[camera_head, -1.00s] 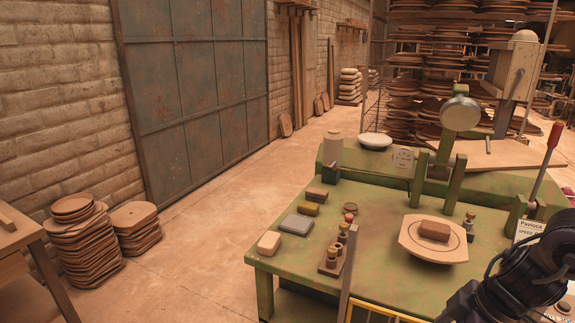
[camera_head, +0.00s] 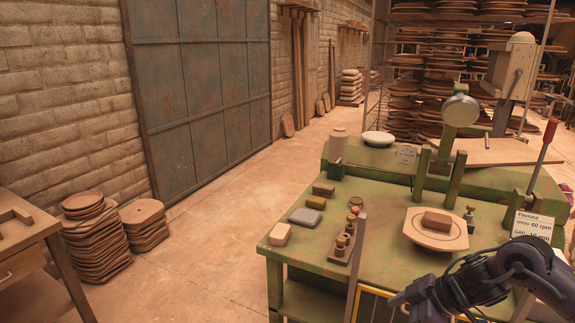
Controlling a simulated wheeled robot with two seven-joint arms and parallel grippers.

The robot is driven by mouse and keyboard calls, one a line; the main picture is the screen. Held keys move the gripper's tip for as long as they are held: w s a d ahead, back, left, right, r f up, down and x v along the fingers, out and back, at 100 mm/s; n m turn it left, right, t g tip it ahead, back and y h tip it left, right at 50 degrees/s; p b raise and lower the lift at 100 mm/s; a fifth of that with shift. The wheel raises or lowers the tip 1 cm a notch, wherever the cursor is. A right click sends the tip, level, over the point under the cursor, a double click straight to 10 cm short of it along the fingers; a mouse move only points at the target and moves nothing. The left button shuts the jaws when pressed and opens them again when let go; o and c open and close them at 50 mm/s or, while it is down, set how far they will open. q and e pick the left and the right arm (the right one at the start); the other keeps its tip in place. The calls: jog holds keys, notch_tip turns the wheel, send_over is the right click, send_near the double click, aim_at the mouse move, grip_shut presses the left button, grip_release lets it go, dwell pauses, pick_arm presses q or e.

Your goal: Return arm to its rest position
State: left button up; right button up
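My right arm comes in from the lower right as dark links, in front of the green bench (camera_head: 310,244). My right gripper (camera_head: 402,302) is at its lower left end, low in front of the bench's near edge and apart from the things on top. It is small and dark, so I cannot tell whether its fingers are open or shut. I see nothing clearly held in it. My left arm and gripper are not in view.
On the bench are an octagonal board (camera_head: 412,233) with a brown block (camera_head: 437,221), a dark stand with small stampers (camera_head: 341,250) and several small blocks. A red-handled lever (camera_head: 549,133) stands at right. Stacked plates (camera_head: 95,245) stand at left; the floor between is clear.

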jog(key=w+a+f+m+t+y, duration=0.15)
jog(key=w+f, duration=0.25)
jog(key=f, duration=0.4)
jog(key=w+a+f+m+t, duration=0.1)
jog(key=w+f+m+t, duration=0.15)
jog(key=f, duration=0.55)
jog(key=s+d+f+m+h, duration=0.2)
jog(key=s+f, duration=0.1)
jog(key=f, duration=0.6)
jog(key=s+d+f+m+h, duration=0.1)
jog(key=s+f, duration=0.1)
jog(key=f, duration=0.7)
jog(key=s+d+f+m+g+h, duration=0.2)
jog(key=s+f+m+h, duration=0.1)
jog(key=s+f, duration=1.45)
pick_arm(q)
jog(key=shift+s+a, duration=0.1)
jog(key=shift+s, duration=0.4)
pick_arm(e)
jog(key=s+f+g+h, duration=0.1)
jog(key=s+f+g, duration=0.1)
jog(key=s, duration=1)
jog(key=s+a+f+g+h, duration=0.1)
jog(key=s+f, duration=0.3)
jog(key=s, duration=0.9)
jog(key=shift+a+m+g, duration=0.3)
jog(key=shift+g, duration=0.4)
